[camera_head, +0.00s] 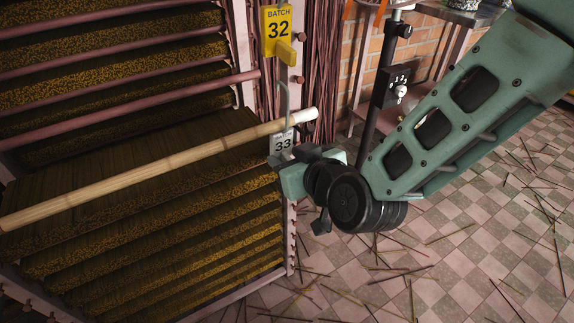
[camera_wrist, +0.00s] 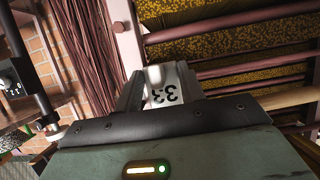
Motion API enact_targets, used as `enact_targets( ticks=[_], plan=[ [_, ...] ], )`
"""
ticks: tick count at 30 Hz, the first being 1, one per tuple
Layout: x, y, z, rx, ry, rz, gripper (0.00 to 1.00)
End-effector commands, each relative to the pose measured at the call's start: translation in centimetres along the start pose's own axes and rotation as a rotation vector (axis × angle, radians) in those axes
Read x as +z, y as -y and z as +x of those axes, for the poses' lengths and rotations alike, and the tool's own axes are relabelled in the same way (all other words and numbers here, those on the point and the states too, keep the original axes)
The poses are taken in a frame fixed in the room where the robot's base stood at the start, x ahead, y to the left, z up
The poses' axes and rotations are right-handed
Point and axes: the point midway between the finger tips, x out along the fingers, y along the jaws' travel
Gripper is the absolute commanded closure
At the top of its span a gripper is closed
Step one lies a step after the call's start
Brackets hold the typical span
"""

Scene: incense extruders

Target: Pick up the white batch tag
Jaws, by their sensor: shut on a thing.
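The white batch tag (camera_head: 283,142), marked 33, hangs at the rack's front post, below a yellow tag (camera_head: 276,30) marked "BATCH 32". A grey hook or wire shows above the white tag. My gripper (camera_head: 290,160) is at the white tag, and its fingers are largely hidden behind my wrist in the head view. In the wrist view the white tag (camera_wrist: 170,92) sits between the two fingers of my gripper (camera_wrist: 163,88), its number upside down. The gripper is shut on it.
A light bamboo pole (camera_head: 150,170) crosses the rack just left of the tag. The rack (camera_head: 241,60) holds several shelves of incense sticks. A black stand (camera_head: 380,95) is at the right. Loose sticks litter the tiled floor (camera_head: 450,265).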

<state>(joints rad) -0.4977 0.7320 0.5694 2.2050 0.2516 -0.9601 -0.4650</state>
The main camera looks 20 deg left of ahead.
Motion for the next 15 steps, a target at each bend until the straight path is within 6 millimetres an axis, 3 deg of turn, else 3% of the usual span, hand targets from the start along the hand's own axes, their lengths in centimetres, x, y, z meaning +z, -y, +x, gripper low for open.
enact_targets(
  ticks=[12,15],
  plan=[
    [4.2,0.1,-8.9,-0.004,0.012,-0.002,0.84],
    [4.1,0.0,-10.2,-0.002,0.012,0.001,0.84]
  ],
)
